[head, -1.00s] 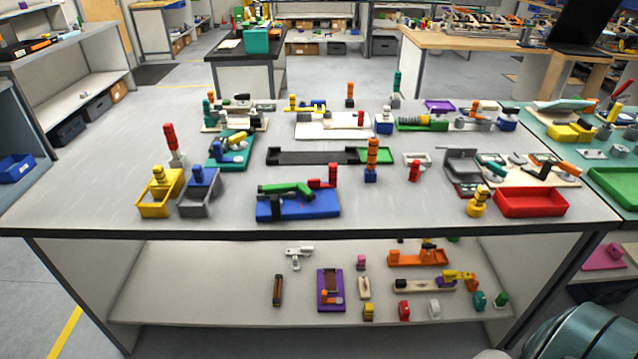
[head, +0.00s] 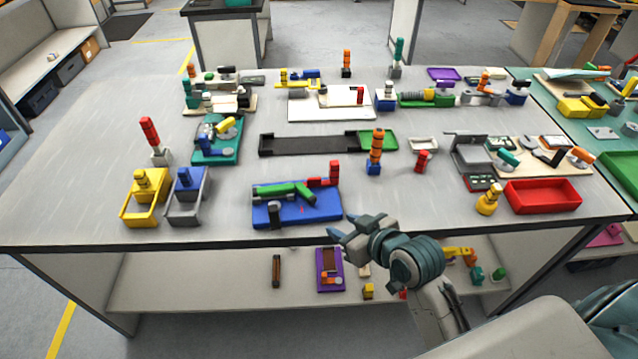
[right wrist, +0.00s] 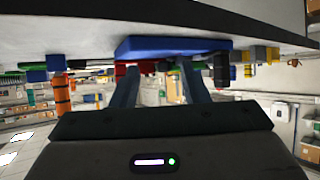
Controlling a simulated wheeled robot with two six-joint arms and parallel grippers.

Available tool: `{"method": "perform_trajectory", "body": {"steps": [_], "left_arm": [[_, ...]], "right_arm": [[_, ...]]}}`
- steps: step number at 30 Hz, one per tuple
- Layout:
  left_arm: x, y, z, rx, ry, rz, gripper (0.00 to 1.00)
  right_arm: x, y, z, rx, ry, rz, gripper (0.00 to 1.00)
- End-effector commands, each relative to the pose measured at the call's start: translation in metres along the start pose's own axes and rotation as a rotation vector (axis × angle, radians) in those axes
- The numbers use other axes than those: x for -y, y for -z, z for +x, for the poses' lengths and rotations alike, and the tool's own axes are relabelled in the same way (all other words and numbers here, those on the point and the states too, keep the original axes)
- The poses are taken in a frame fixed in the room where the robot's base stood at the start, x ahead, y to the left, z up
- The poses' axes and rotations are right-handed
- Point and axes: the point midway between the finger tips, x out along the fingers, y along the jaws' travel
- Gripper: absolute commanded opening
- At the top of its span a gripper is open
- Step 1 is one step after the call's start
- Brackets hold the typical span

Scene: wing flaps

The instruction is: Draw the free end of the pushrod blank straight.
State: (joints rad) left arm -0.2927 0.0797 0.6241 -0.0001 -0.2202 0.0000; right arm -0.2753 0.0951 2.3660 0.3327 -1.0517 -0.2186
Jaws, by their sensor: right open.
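A blue board (head: 328,207) lies near the front edge of the table in the head view. A green bent piece (head: 286,189) rests on it, with a red block (head: 325,174) at its back right and a short black post (head: 275,216) at its front. I cannot tell for sure which part is the pushrod blank. My right gripper (head: 342,227) is open and empty at the table's front edge, just right of the board and apart from it. In the right wrist view the blue board (right wrist: 170,46) shows upside down beyond the open fingers (right wrist: 157,72). My left gripper is not in view.
Yellow (head: 142,207) and grey (head: 186,207) bins stand left of the board. An orange-topped post (head: 376,152) stands behind it, and a red tray (head: 542,196) lies to the right. A lower shelf (head: 210,285) holds more parts.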

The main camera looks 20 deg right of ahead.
Motion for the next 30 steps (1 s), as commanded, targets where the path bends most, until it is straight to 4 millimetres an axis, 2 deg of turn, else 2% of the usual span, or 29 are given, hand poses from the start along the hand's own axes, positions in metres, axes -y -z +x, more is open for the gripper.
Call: {"method": "perform_trajectory", "body": {"steps": [1,3,5,10,21,25,30], "left_arm": [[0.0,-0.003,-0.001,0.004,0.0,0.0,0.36],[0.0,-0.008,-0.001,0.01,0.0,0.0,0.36],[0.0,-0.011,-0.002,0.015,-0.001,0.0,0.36],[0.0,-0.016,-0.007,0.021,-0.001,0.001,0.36],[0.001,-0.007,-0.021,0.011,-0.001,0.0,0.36],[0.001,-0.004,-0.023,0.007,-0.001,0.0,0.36],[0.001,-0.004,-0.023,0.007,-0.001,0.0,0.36]], "right_arm": [[0.001,0.018,0.0,-0.052,0.009,-0.009,0.41],[0.002,0.033,0.0,-0.1,0.018,-0.015,0.41],[0.003,0.038,0.002,-0.118,0.021,-0.017,0.41],[0.004,0.043,0.022,-0.123,0.023,-0.014,0.41],[0.005,0.05,0.088,-0.12,0.022,-0.016,0.41],[0.005,0.051,0.101,-0.12,0.021,-0.016,0.41],[0.005,0.051,0.107,-0.12,0.021,-0.018,0.41]]}}
